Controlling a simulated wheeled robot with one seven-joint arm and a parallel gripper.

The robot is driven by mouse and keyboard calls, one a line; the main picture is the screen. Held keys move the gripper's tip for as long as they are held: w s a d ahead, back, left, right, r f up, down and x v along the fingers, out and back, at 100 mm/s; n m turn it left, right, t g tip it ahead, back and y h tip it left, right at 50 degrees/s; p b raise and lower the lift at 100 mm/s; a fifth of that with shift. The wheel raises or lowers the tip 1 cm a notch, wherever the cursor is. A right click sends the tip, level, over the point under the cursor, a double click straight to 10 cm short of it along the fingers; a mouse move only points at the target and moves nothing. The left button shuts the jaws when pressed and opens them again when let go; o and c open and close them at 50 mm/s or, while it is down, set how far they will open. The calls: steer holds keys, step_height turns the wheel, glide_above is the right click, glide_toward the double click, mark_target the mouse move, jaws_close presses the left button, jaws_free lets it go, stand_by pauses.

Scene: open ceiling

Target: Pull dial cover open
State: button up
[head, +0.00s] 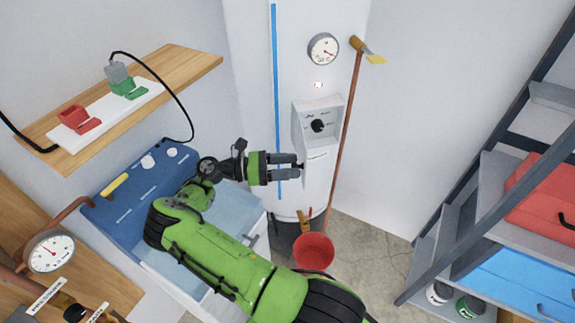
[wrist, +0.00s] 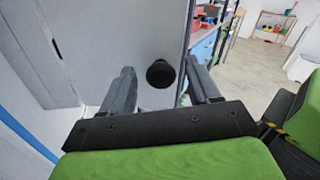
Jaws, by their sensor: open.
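A white control box with a black dial (head: 317,125) is mounted on the tall white tank. Just below it hangs a white panel (head: 320,170), which looks like the dial cover. My gripper (head: 297,166) is at the left edge of this panel, fingers pointing right. In the wrist view, a round black knob (wrist: 160,74) on a pale grey panel (wrist: 120,35) lies between and beyond my open fingers. I cannot tell whether either finger touches the knob or the panel. My gripper holds nothing.
A blue strip (head: 276,90) runs down the tank. A wooden shelf (head: 190,65) is at upper left, and a grey rack (head: 480,200) stands right.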

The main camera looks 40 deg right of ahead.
step_height(320, 180, up, 10)
steer(key=p, duration=0.1)
steer(key=shift+f, duration=0.1)
stand_by(0.6)
